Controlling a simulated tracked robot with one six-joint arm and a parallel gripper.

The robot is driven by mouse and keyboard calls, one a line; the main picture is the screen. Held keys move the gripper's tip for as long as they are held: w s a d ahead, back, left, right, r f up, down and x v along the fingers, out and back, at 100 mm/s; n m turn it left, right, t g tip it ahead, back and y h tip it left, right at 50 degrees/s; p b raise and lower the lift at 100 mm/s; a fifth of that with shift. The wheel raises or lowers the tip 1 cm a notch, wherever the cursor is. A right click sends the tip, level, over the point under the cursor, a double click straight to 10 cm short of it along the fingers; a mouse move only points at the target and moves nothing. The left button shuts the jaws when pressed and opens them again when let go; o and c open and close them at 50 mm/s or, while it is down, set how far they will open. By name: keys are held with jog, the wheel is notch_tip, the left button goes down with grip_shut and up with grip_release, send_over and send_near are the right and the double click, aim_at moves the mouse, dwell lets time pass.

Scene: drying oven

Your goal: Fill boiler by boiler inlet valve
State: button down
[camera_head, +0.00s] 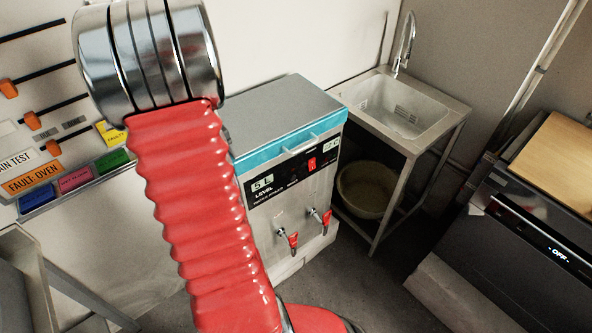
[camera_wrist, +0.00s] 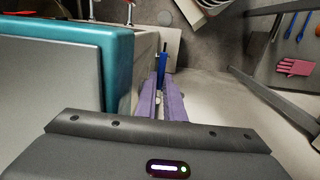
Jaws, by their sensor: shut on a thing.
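The boiler (camera_head: 285,105) is a grey box with a teal band under its lid, and its level display reads 5 L in the head view. In the wrist view its teal edge and side (camera_wrist: 118,65) stand to the left of my gripper (camera_wrist: 163,80). The gripper's purple fingers are shut on a blue valve handle (camera_wrist: 164,58), which I take as the boiler inlet valve, beside the boiler's side. The fingers cover part of the handle. My red arm hides the gripper and this valve in the head view.
Two red-handled taps (camera_head: 293,240) are on the boiler's front. A sink (camera_head: 395,110) stands behind to the right, with a basin (camera_head: 366,190) below. A dark appliance reading OFF (camera_head: 530,235) is at the right. A pink glove (camera_wrist: 296,67) lies at the right in the wrist view.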

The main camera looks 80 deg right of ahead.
jog(key=c, duration=1.8)
grip_release()
jog(key=shift+r, duration=0.1)
notch_tip(320, 180, up, 14)
jog(key=shift+w+a+f, duration=0.25)
jog(key=shift+w, duration=0.05)
